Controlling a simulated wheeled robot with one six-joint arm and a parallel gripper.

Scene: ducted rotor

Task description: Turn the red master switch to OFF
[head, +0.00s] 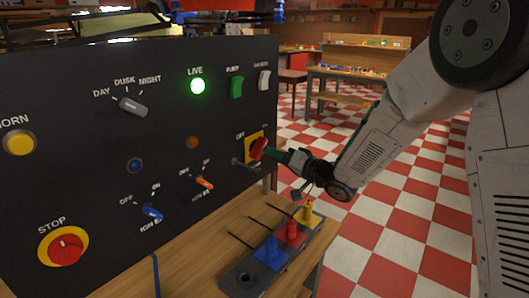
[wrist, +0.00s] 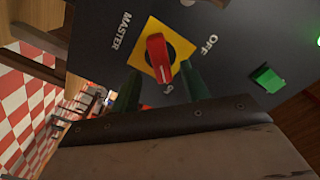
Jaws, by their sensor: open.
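The red master switch (head: 258,147) sits on a yellow plate (head: 251,136) at the right side of the black panel. In the wrist view the red handle (wrist: 158,58) runs lengthwise between the upper plate edge and the partly hidden ON lettering at the bottom. The OFF label (wrist: 210,45) is to the right of the plate, MASTER to the left. My gripper (head: 268,151) is at the switch; in the wrist view its two green fingers (wrist: 161,70) are open, one on each side of the handle's lower end. I cannot tell whether they touch it.
The LIVE lamp (head: 198,86) glows green. A tray with coloured plugs (head: 271,254) lies on the bench below my gripper.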

